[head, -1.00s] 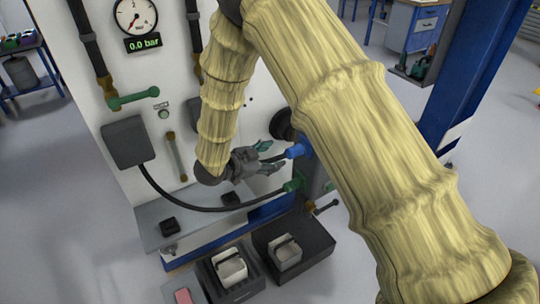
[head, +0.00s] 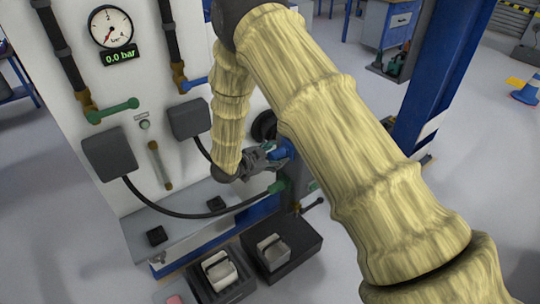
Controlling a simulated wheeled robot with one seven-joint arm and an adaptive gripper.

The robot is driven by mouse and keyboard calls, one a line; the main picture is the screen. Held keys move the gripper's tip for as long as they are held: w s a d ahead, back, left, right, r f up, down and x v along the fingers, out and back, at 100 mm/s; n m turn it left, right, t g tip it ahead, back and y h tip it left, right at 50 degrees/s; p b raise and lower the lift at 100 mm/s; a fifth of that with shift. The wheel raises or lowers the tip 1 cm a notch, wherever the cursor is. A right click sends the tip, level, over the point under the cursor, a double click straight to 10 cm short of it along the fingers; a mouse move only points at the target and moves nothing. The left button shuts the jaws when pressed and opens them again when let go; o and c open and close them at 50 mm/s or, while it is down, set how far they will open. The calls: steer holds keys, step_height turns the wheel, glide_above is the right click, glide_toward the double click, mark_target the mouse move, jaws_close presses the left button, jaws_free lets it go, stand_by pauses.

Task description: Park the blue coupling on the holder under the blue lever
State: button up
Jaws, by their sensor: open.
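The blue coupling (head: 283,149) sits at the panel's right side, at the end of a dark hose. My gripper (head: 273,153) is open, with its fingers at the coupling; whether they touch it cannot be told. The blue lever (head: 194,84) is on the white panel, left of my arm. Below it, on the grey shelf (head: 185,222), is a small black holder (head: 216,204) that looks empty. A second black holder (head: 157,236) lies further left, below the green lever (head: 112,110).
A green coupling (head: 277,187) on a black hose sits just below the blue one. A gauge display (head: 121,57) reads 0.0 bar. Two dark boxes with pale containers (head: 219,272) stand below the shelf. My arm hides part of the panel.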

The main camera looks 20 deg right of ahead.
mark_target(268, 159)
steer(key=shift+d, duration=0.1)
steer(key=c, duration=1.2)
steer(key=shift+a, duration=0.25)
steer(key=shift+s+a, duration=0.25)
steer(key=shift+a, duration=0.2)
steer(key=shift+s+a, duration=0.3)
steer(key=shift+a, duration=0.55)
steer(key=shift+s+a, duration=0.3)
steer(key=shift+a, duration=0.55)
